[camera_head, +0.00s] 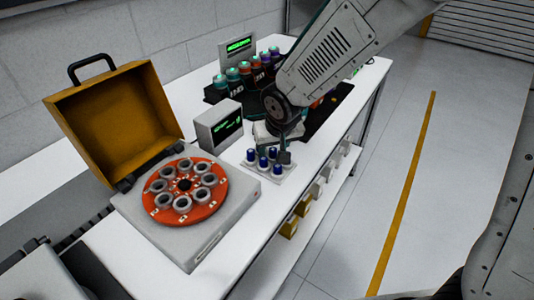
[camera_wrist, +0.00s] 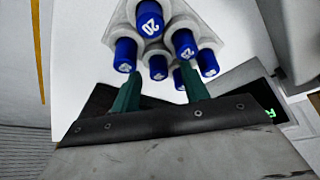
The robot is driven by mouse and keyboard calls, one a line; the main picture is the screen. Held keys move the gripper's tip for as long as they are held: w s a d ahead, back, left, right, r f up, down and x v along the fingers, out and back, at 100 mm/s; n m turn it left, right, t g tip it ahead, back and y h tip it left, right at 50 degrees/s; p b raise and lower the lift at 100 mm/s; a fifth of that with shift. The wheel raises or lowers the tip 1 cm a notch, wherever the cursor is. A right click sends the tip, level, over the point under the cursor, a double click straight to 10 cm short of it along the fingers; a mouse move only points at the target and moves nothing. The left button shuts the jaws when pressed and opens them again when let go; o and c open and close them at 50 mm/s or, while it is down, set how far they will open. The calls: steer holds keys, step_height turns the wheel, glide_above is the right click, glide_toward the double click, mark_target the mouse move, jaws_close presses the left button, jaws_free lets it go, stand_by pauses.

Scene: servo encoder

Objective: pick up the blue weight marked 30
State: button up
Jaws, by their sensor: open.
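Several blue cylindrical weights (camera_head: 262,163) stand in a light triangular rack (camera_head: 280,177) on the white bench, below my arm. In the wrist view, the nearest-looking blue weight (camera_wrist: 150,18) has a marking on its top that reads like 20. Markings on the other blue weights (camera_wrist: 124,55) are too small or turned to read, so I cannot tell which is 30. My gripper (camera_wrist: 160,76) is open, its two green fingers apart, with a blue weight (camera_wrist: 158,67) showing between the tips. Nothing is held. In the head view, the gripper (camera_head: 284,152) is at the rack's right side.
An open yellow-lidded centrifuge (camera_head: 212,233) with an orange rotor stands left of the rack. A small display box (camera_head: 218,126) is behind the rack. Coloured bottles (camera_head: 245,75) stand in a dark holder farther back. The bench's front edge lies close to the rack.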

jaws_close()
steer(key=shift+r, duration=0.1)
